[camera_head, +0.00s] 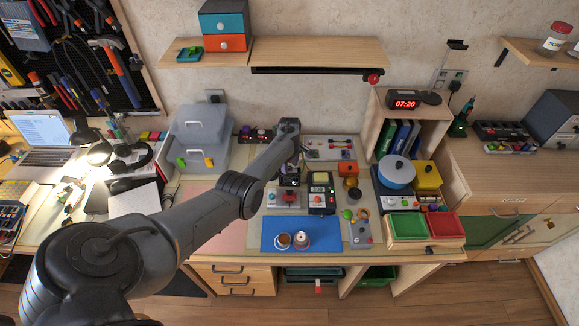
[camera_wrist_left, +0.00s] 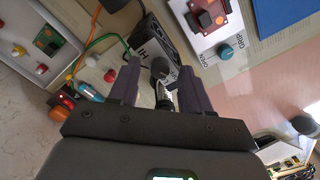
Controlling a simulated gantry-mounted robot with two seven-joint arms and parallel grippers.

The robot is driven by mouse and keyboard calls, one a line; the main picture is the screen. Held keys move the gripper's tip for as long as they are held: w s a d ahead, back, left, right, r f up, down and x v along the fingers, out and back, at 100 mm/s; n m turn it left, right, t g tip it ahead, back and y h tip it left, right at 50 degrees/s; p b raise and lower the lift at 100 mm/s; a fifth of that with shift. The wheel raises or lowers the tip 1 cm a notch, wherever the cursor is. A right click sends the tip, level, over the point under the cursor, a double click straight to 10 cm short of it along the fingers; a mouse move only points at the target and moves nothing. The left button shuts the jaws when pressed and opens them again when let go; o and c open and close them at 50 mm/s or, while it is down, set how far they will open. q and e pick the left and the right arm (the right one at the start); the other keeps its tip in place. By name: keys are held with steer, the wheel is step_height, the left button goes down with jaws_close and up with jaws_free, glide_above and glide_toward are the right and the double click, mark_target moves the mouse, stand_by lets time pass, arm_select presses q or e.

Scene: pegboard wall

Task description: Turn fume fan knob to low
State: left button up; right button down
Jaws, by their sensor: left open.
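A black box (camera_head: 289,178), which looks like the fume fan unit, stands mid-bench in the head view. In the head view my left gripper (camera_head: 297,154) is at the box's top, small and partly hidden by my arm. My right gripper is not in view.
A white panel with a teal knob (camera_wrist_left: 226,51) lies beside the box. A meter (camera_head: 321,192), a blue mat (camera_head: 301,246), a grey control box (camera_head: 357,233) and a blue pot (camera_head: 396,171) crowd the bench. Orange and green cables (camera_wrist_left: 98,42) run near the left finger.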

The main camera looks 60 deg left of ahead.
arm_select(q)
steer(key=shift+f, duration=0.15)
jaws_close()
steer(key=shift+m, duration=0.4)
steer(key=shift+m+p, duration=0.35)
steer(key=shift+m, duration=0.25)
steer(key=m+p, duration=0.1)
steer(key=m, duration=0.6)
steer(key=shift+m, duration=0.3)
steer(key=shift+m+p, duration=0.3)
steer(key=shift+m, duration=0.8)
